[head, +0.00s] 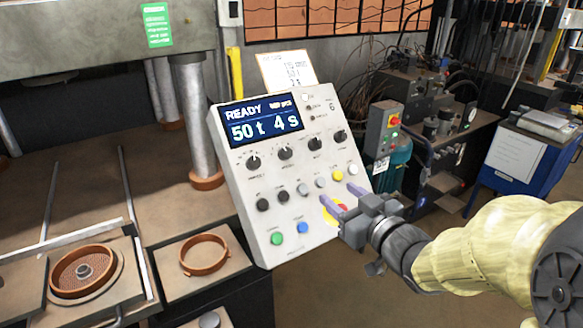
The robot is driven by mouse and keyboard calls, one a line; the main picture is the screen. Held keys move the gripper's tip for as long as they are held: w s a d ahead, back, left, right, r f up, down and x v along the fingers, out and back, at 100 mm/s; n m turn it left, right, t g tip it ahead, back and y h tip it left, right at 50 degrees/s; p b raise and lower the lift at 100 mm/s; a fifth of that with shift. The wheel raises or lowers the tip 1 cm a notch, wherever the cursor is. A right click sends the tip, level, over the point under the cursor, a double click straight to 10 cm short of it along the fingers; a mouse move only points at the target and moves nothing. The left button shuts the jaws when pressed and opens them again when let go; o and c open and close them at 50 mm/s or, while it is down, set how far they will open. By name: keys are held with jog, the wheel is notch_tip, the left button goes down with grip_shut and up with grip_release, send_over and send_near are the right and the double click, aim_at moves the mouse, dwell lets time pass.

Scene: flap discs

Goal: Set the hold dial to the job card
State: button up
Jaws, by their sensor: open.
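The control panel (290,220) stands tilted in the middle of the head view. Its display (262,124) reads "READY", "50 t 4 s" and small text ending in "pcs". A row of black dials crosses the panel below it: a left dial (253,163), a second (284,153), a third (315,143) and a right dial (340,136). Their labels are too small to read. The job card (287,70) sits behind the panel's top edge; its writing is only partly legible.
The panel's lower part carries several buttons, including green (277,239) and blue (302,228). A press with steel columns (195,115) stands left. Round brown moulds (84,270) lie lower left. A blue cabinet (525,155) stands right. Open floor shows below my arm.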

jog(key=shift+s+a+r+n+y, duration=0.25)
jog(key=shift+a+r+n+y, duration=0.15)
jog(key=shift+a+r+y, duration=0.1)
jog(key=shift+d, duration=0.15)
jog(key=shift+s, duration=0.1)
jog(key=p, duration=1)
send_near(288, 154)
jog(key=p+x, duration=0.4)
jog(key=x, duration=0.4)
